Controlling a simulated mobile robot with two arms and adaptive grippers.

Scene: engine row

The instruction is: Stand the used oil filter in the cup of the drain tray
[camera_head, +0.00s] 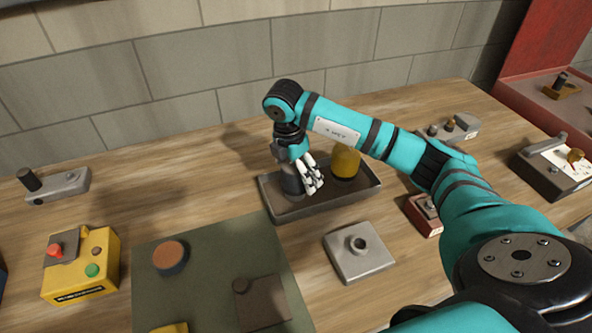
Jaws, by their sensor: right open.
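The dark drain tray (330,204) sits on the bench in the middle of the view. A yellow cylinder (346,162) stands upright in its right part, partly behind my right arm. A dark grey cylinder (291,181) stands in its left part, directly below and beside my gripper. I cannot tell for sure which of the two is the used oil filter, or which part is the cup. My right gripper (309,178) is low over the tray, open, its pale fingers pointing down between the two cylinders. My left gripper is out of view.
A green mat (210,285) with a round brown-topped part (169,256) lies front left. A yellow control box (82,266) stands left of it. A grey block (359,256) sits before the tray. A red case (543,100) is back right.

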